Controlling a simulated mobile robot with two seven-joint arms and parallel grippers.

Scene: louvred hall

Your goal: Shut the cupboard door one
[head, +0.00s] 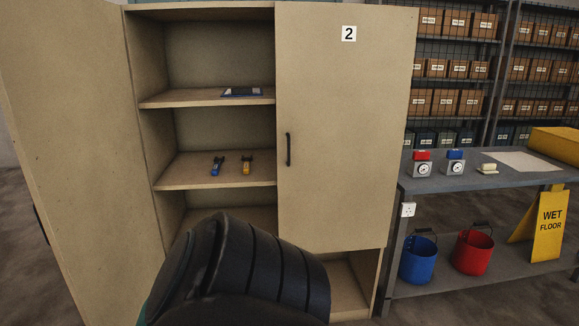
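The cupboard (205,11) stands ahead with shelves inside. Its left door (75,140) is swung wide open towards me on the left; no number shows on the face I see, and I take it as door one. A dark handle (40,223) shows at its outer left edge, partly hidden. The right door (350,180), marked 2, is closed, with a black vertical handle (288,149). A black ribbed part of my own arm fills the bottom middle, in front of the lower shelves. Neither gripper is in view.
A blue tool (216,166) and a yellow tool (246,167) lie on the middle shelf; a dark flat item (242,92) lies above. At right, a grey workbench (490,178) holds small devices, with a blue bucket (417,262) and red bucket (472,254) below.

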